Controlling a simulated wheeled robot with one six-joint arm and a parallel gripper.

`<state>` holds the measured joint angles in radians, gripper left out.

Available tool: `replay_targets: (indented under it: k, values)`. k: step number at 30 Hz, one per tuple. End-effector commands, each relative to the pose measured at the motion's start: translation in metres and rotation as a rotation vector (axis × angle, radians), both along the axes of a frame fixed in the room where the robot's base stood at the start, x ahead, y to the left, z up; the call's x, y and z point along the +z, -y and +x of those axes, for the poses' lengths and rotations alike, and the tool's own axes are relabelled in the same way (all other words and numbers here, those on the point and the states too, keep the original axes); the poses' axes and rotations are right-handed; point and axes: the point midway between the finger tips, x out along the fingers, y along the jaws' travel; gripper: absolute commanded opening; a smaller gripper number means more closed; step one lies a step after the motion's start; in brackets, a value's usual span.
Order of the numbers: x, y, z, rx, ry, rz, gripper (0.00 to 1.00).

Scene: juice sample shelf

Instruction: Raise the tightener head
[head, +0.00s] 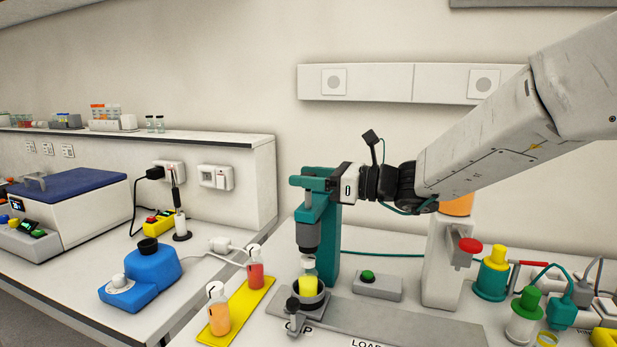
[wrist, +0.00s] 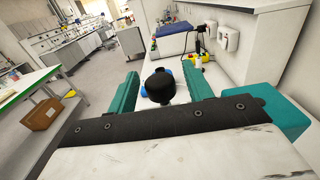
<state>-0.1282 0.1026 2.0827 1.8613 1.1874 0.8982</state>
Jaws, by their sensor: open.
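The tightener stands at the middle of the bench, with a teal column (head: 331,240) and a grey head (head: 307,236). The head hangs just above a small bottle of yellow juice (head: 308,285), which stands upright in a dark round holder (head: 293,303). My gripper (head: 303,179) is level with the top of the column. In the wrist view its teal fingers are open, with a round black knob (wrist: 158,86) showing between them. I cannot tell whether they touch it. A teal block (wrist: 272,112), seemingly the column top, is beside the right finger.
A yellow rack (head: 250,300) with two juice bottles lies left of the tightener. A blue device (head: 150,275) stands further left. A grey button box (head: 377,286) and a white post with a red knob (head: 448,265) are to the right.

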Motion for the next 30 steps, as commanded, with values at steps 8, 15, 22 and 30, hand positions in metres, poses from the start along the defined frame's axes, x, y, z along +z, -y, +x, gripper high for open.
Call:
replay_targets:
  k: [8, 15, 22, 30]
  values:
    - [0.0, 0.041, -0.014, -0.005, 0.0, 0.001, 0.51]
    - [0.001, 0.068, -0.024, -0.002, 0.001, 0.002, 0.51]
    - [0.001, 0.072, -0.026, -0.001, 0.0, 0.001, 0.51]
    - [-0.004, 0.071, -0.028, 0.01, 0.064, -0.043, 0.51]
